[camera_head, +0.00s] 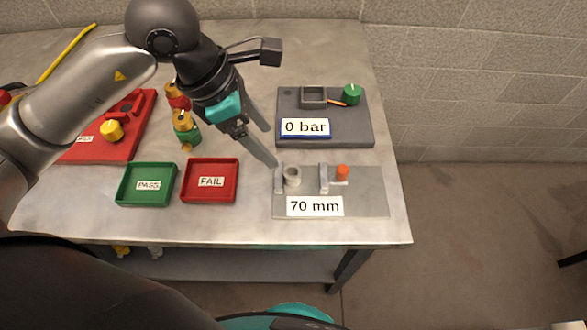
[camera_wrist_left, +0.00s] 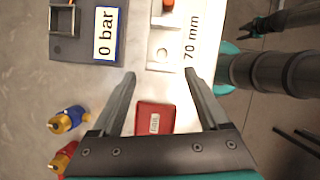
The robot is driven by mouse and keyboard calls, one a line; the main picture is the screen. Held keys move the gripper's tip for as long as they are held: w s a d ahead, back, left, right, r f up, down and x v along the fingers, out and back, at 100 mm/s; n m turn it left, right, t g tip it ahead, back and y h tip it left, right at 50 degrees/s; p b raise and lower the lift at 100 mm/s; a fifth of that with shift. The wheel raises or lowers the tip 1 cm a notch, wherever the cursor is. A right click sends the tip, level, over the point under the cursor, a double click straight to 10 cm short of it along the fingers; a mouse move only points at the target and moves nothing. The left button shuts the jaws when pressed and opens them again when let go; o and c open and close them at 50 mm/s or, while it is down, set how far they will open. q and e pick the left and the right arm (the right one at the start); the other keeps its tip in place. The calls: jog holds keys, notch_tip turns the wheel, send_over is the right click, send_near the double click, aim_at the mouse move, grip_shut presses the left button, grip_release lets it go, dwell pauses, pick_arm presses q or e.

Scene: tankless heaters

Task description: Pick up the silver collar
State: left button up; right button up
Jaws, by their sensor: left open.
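The silver collar (camera_head: 292,176) is a short grey ring standing on the plate labelled 70 mm (camera_head: 362,206), beside an upright grey jaw (camera_head: 279,178) at its left. In the left wrist view the collar (camera_wrist_left: 162,53) shows pale, ahead of the fingertips. My left gripper (camera_head: 271,148) is open and empty, above and behind the collar in the head view. In the left wrist view its two fingers (camera_wrist_left: 160,75) are spread wide, with the collar beyond the gap. My right gripper (camera_wrist_left: 248,27) seems to show small and dark at the top right of that view; its opening is unclear.
A second upright jaw (camera_head: 324,178) and an orange knob (camera_head: 342,171) stand on the plate. The grey 0 bar block (camera_head: 350,128) lies behind. The red FAIL tray (camera_head: 209,197) and green PASS tray (camera_head: 146,198) are left. Brass-topped fittings (camera_head: 185,125) stand behind the trays.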

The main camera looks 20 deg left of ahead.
pick_arm(q)
send_over(291, 172)
jog(key=a, duration=0.2)
jog(key=f, duration=0.2)
jog(key=s+f, duration=0.1)
jog(key=f, duration=0.1)
jog(key=shift+a+f, duration=0.1)
jog(key=shift+f, duration=0.25)
jog(key=shift+w+f, duration=0.15)
jog(key=shift+f, duration=0.3)
jog(key=b+x, duration=0.1)
jog(key=x, duration=0.4)
jog(key=shift+f, duration=0.1)
jog(key=shift+s, duration=0.2)
pick_arm(e)
jog(key=shift+w+f, duration=0.3)
jog(key=shift+f, duration=0.3)
pick_arm(q)
grip_shut()
pick_arm(e)
jog(key=shift+s, duration=0.15)
